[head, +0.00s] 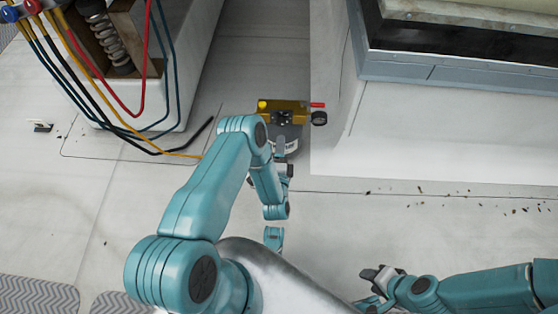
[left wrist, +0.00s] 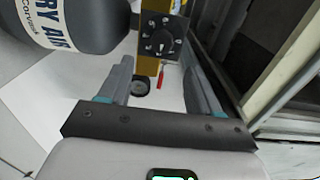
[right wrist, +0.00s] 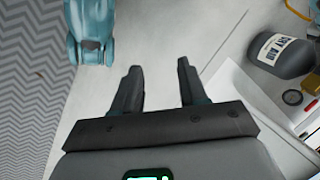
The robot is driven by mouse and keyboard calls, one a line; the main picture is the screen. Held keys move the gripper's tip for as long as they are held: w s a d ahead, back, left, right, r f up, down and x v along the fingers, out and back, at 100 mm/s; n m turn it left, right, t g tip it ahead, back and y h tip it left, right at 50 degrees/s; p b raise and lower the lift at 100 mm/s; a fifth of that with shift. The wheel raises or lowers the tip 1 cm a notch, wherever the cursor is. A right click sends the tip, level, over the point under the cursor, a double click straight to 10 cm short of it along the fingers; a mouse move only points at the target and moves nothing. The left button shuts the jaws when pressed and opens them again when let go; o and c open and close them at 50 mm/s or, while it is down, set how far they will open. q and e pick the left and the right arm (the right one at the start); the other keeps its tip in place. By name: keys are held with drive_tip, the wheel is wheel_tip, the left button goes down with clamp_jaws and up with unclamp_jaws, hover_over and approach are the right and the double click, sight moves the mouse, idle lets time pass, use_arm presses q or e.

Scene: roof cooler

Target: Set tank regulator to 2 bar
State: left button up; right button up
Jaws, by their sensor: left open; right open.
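The grey dry air tank (head: 290,143) carries a brass regulator block (head: 292,106) in the head view. In the left wrist view the tank (left wrist: 75,22) is at the upper left and the regulator's dark dial knob (left wrist: 160,38) with pale marks is at top centre. I cannot read its setting. My left gripper (left wrist: 158,66) is open, its fingers apart on either side below the dial, with nothing between them. In the head view my arm partly hides the tank. My right gripper (head: 374,278) is open and empty, away from the tank; its fingers (right wrist: 159,66) show in the right wrist view.
A round gauge (left wrist: 140,88) and red lever (left wrist: 160,76) sit by the regulator. A pale housing with coloured hoses (head: 145,100) stands to the left, and a large metal unit (head: 460,75) to the right.

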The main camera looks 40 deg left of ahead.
use_arm(q)
drive_tip(key=p+v, duration=0.7)
drive_tip(key=p, duration=0.3)
drive_tip(key=shift+s, duration=0.2)
drive_tip(key=shift+d+r, duration=0.1)
drive_tip(key=shift+d, duration=0.05)
